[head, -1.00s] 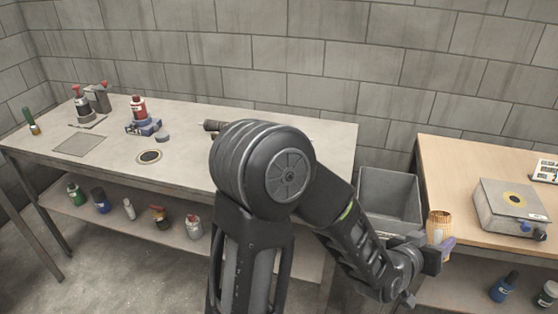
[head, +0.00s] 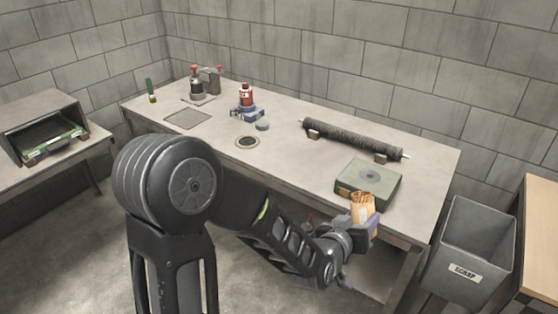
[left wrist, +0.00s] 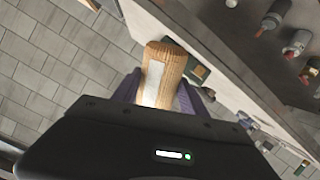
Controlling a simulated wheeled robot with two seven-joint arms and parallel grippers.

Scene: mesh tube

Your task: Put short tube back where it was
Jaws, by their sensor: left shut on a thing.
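The short tube (head: 362,204) is orange-tan, ribbed and mesh-like. My left gripper (head: 364,222) is shut on it and holds it upright by its lower part in the head view, in front of the long table's (head: 295,165) front edge. In the left wrist view the tube (left wrist: 165,72) stands between the two purple fingers (left wrist: 158,90), with a pale strip along its side. A green-grey box (head: 368,178) lies on the table just behind the tube. My right gripper is not in view.
A long dark mesh roll (head: 350,138) rests on small brown blocks at the table's back. A round dark-centred disc (head: 247,142), a red bottle (head: 246,95) and a flat grey mat (head: 187,119) are further left. A grey scrap bin (head: 470,250) stands at right. A green tray (head: 45,145) sits at far left.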

